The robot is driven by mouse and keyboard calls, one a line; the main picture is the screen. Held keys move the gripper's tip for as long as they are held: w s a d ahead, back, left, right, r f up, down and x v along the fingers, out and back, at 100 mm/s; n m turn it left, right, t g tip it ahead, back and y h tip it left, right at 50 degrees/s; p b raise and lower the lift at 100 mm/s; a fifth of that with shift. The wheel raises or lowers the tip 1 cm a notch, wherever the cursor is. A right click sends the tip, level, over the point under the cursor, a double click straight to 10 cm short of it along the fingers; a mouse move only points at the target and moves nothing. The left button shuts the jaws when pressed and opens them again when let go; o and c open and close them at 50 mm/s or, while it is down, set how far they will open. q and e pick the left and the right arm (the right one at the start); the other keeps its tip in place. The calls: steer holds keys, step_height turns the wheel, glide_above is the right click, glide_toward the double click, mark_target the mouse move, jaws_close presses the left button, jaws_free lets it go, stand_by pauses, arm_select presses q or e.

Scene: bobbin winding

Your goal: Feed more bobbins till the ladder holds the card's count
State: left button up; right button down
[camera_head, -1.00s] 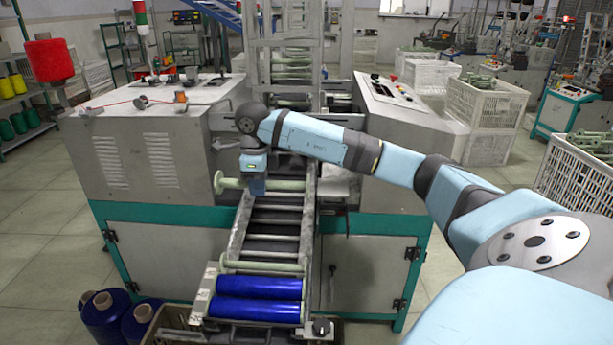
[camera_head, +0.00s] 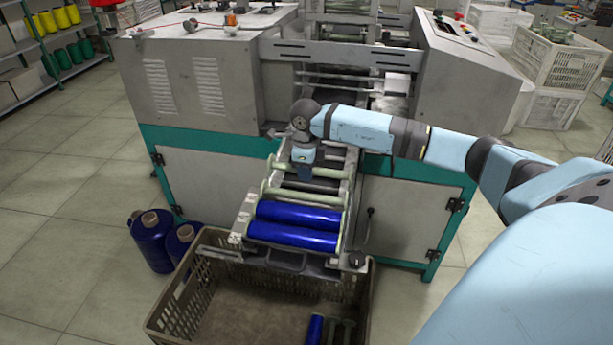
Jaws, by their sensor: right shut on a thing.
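My right gripper (camera_head: 304,171) points down over the sloping ladder (camera_head: 244,217) and is shut on a pale green bare bobbin (camera_head: 275,163) lying crosswise. Another pale green bobbin (camera_head: 300,197) lies across the ladder just below it. Under that, two blue-wound bobbins, an upper one (camera_head: 300,215) and a lower one (camera_head: 292,236), lie side by side at the ladder's low end. My gripper hides the middle of the held bobbin, and I cannot tell whether that bobbin touches the rails. My left gripper and the card are not in view.
A beige crate (camera_head: 190,318) stands on the floor below the ladder's end, with a blue bobbin (camera_head: 315,330) and greenish pieces inside. Blue thread cones (camera_head: 152,243) stand left of it. The grey machine (camera_head: 200,90) flanks the ladder.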

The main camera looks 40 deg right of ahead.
step_height(320, 180, down, 3)
steer(key=shift+r, duration=0.2)
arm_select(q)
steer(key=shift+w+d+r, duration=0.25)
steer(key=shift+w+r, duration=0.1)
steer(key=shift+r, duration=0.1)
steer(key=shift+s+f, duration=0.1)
arm_select(e)
steer(key=shift+f, duration=0.1)
steer(key=c, duration=1)
jaws_free()
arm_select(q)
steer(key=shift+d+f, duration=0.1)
arm_select(e)
steer(key=shift+f, duration=0.15)
